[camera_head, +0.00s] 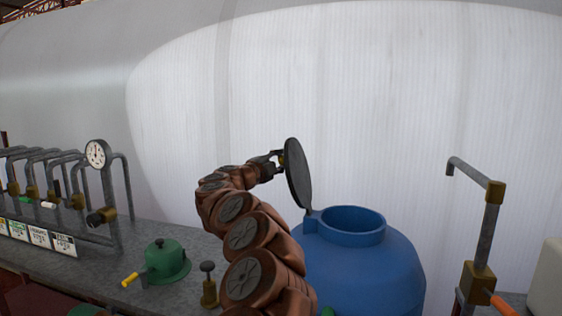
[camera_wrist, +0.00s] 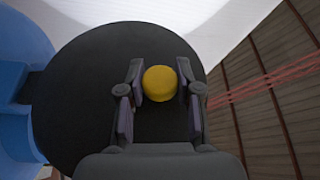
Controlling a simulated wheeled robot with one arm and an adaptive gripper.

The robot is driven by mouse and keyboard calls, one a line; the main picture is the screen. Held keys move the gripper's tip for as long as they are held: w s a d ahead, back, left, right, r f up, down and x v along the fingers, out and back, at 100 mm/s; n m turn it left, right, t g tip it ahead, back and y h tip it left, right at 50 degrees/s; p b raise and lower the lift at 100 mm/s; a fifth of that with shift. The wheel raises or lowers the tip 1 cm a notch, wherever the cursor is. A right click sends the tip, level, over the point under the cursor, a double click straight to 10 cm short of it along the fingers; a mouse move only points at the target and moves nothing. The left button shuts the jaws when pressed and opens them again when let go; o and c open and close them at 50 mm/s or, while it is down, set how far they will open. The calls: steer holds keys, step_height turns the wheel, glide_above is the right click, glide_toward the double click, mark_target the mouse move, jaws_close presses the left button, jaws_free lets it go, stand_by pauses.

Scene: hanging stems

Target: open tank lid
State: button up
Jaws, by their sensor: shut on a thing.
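The blue tank (camera_head: 365,265) stands right of my arm in the head view, its round mouth uncovered. Part of the tank shows at the left edge of the wrist view (camera_wrist: 15,120). The dark round lid (camera_head: 298,175) stands nearly upright at the left side of the mouth, joined at its lower edge. In the wrist view the lid (camera_wrist: 75,95) fills the middle, with a yellow knob (camera_wrist: 160,83) on it. My gripper (camera_head: 278,160) is at the lid's left face, its two fingers (camera_wrist: 160,95) on either side of the knob, shut on it.
A grey bench holds a green domed device (camera_head: 167,260) with a yellow handle, a small brass valve (camera_head: 208,285) and a pipe rack with a gauge (camera_head: 97,153). A pipe with an orange-handled valve (camera_head: 480,270) stands right of the tank. Above the mouth is free space.

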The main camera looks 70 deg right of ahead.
mark_target(293, 156)
jaws_close()
steer(key=shift+s+d+r+m+y, duration=0.1)
steer(key=shift+s+r+m+y, duration=0.2)
steer(key=shift+s+m, duration=0.45)
steer(key=shift+s+d+r+m+y, duration=0.15)
steer(key=shift+s+r+m, duration=0.25)
steer(key=shift+s, duration=0.6)
steer(key=o, duration=0.9)
jaws_free()
steer(key=shift+w+a, duration=0.1)
steer(key=shift+a, duration=0.1)
